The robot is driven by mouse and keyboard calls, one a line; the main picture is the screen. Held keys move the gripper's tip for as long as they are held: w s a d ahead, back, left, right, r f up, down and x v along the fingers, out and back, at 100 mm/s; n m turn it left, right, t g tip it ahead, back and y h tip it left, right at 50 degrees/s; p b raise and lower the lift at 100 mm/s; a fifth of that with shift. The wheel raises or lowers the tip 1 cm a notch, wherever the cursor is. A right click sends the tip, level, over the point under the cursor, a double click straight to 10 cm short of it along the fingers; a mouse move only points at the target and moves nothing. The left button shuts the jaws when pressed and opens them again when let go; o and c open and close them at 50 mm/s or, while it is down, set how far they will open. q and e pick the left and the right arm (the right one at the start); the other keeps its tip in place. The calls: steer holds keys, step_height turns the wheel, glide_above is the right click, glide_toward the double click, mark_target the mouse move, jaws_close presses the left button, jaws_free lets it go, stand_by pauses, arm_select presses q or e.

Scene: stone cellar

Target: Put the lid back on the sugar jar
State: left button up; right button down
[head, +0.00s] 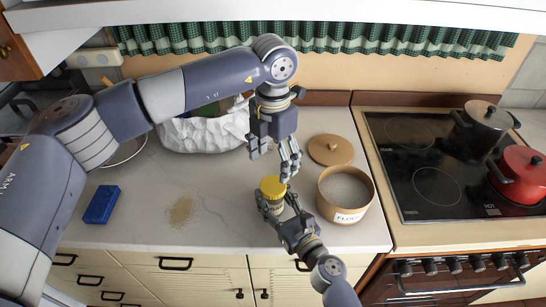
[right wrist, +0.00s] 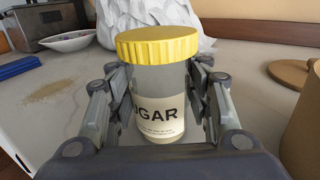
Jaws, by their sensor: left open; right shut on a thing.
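The sugar jar (head: 275,207) stands on the worktop, clear-walled with a label reading "GAR" in the right wrist view (right wrist: 160,115). The yellow lid (head: 272,187) is on top of its mouth; it also shows in the right wrist view (right wrist: 157,46). I cannot tell whether it is screwed tight. My right gripper (head: 277,204) is shut on the jar's body, with fingers on both sides. My left gripper (head: 273,165) is open and empty just above the lid, fingers pointing down. It does not show in the right wrist view.
An open flour canister (head: 345,212) stands close right of the jar, its wooden lid (head: 331,150) behind it. A white crumpled bag (head: 190,135) is at the back. Spilled grains (head: 181,210) and a blue sponge (head: 101,204) lie left. The hob holds a red pot (head: 522,172).

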mark_target(273, 185)
arm_select(q)
step_height(273, 185, down, 8)
steer(key=shift+f, duration=0.1)
stand_by(0.4)
steer(key=shift+c, duration=0.2)
steer(key=c, duration=1)
steer(key=shift+c, duration=0.2)
steer(key=o, duration=1.2)
steer(key=shift+o, duration=0.2)
step_height(273, 185, up, 12)
